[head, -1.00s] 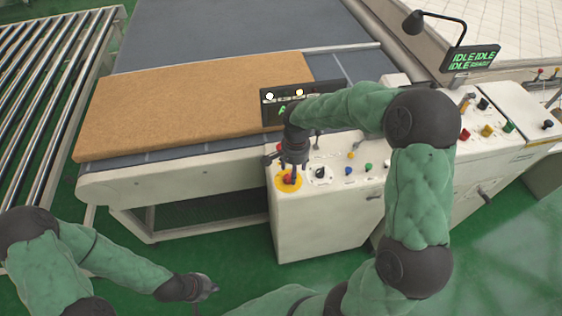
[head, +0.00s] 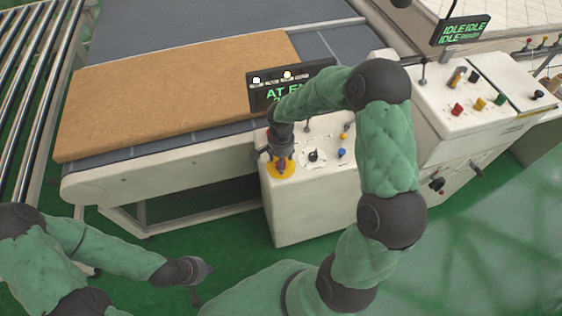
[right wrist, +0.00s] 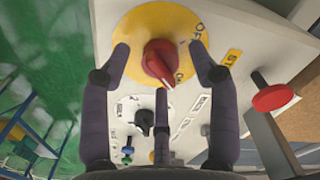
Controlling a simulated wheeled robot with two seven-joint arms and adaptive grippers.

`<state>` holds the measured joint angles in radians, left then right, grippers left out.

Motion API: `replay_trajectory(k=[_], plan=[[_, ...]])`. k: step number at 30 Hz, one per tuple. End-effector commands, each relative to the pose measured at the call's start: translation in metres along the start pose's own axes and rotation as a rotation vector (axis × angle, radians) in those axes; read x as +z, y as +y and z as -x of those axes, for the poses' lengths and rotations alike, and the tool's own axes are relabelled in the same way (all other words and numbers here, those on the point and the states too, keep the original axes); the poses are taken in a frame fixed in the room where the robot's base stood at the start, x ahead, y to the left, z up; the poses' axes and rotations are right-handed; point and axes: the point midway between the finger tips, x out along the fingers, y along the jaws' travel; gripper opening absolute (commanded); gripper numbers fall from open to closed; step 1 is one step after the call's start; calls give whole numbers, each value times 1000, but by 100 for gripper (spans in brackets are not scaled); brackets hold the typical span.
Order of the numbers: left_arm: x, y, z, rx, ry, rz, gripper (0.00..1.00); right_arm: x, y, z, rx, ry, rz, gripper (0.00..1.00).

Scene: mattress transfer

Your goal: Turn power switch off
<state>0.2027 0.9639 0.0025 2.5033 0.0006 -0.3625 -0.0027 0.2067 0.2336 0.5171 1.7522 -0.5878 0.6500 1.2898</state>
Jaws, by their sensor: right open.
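The power switch is a red rotary knob (right wrist: 160,62) on a round yellow plate (right wrist: 135,30), seen close in the right wrist view. Its pointed end is toward the lower right, by the letters ON; OFF is printed at the plate's upper right. My right gripper (right wrist: 160,58) is open, with one finger on each side of the knob and a third below it; I cannot tell if they touch it. In the head view, my right gripper (head: 281,163) hides most of the knob above the yellow plate (head: 273,171). My left gripper (head: 204,284) is open and empty above the green floor.
A black knob (right wrist: 145,120) and a red button (right wrist: 272,97) are near my right fingers. A brown mattress (head: 175,95) lies on the conveyor behind the white control cabinet (head: 300,215). A display (head: 262,90) stands by it. The roller conveyor (head: 35,80) is at left.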

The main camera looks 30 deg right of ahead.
Motion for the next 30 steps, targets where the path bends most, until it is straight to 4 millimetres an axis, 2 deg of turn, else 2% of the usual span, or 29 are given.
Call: replay_trajectory(k=[4, 13, 19, 30], plan=[[0, 0, -1, 0, 0, 0, 0, 0, 0, -9, 1, -1, 1, 61], [0, 0, -1, 0, 0, 0, 0, 0, 0, -10, 0, 0, 0, 61], [0, 0, -1, 0, 0, 0, 0, 0, 0, -10, 0, 0, 0, 4], [0, -1, -2, 0, 0, 0, 0, 0, 0, -10, 0, 0, 39, 4]])
